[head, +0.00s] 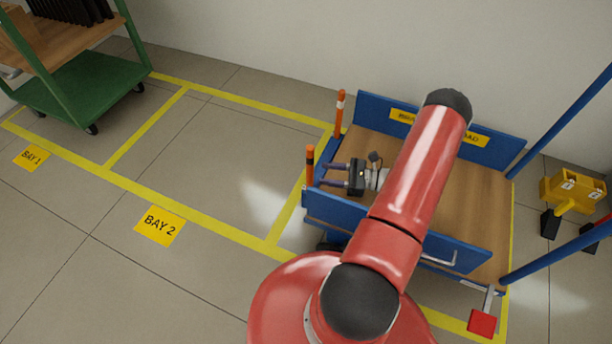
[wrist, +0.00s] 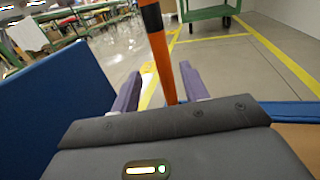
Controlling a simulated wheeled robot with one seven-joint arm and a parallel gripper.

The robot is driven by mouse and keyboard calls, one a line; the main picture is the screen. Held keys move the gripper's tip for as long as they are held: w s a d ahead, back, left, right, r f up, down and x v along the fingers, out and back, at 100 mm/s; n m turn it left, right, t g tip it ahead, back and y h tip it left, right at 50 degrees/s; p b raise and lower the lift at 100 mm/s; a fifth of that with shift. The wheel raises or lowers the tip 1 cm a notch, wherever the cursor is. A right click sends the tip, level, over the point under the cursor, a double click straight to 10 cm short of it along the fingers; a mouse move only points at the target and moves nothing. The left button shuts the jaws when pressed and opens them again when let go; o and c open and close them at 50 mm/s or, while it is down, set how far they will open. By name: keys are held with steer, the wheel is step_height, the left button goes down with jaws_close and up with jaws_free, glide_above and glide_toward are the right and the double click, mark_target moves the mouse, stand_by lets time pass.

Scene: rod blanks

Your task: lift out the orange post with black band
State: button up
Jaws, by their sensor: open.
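Two upright orange posts stand at the left end of the blue cart in the head view: a near post (head: 310,167) and a far post (head: 339,120). Their bands are small there. The wrist view shows an orange post with a black band (wrist: 162,58), leaning slightly in the picture. It crosses the gap between my gripper's two purple fingers (wrist: 160,85), and its lower end is hidden behind the gripper body. In the head view my gripper (head: 324,174) is open, its fingertips pointing left close to the near post. I cannot tell whether they touch it.
The cart (head: 490,205) has a wooden deck, blue side panels (head: 345,210) and tall blue poles at right. A green trolley (head: 85,90) stands far left. A yellow object (head: 573,195) stands right of the cart. The marked floor left of the cart is clear.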

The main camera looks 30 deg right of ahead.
mark_target(310, 169)
steer(key=x, duration=0.6)
steer(key=shift+w+r, duration=0.25)
steer(key=shift+r, duration=0.15)
steer(key=c, duration=0.8)
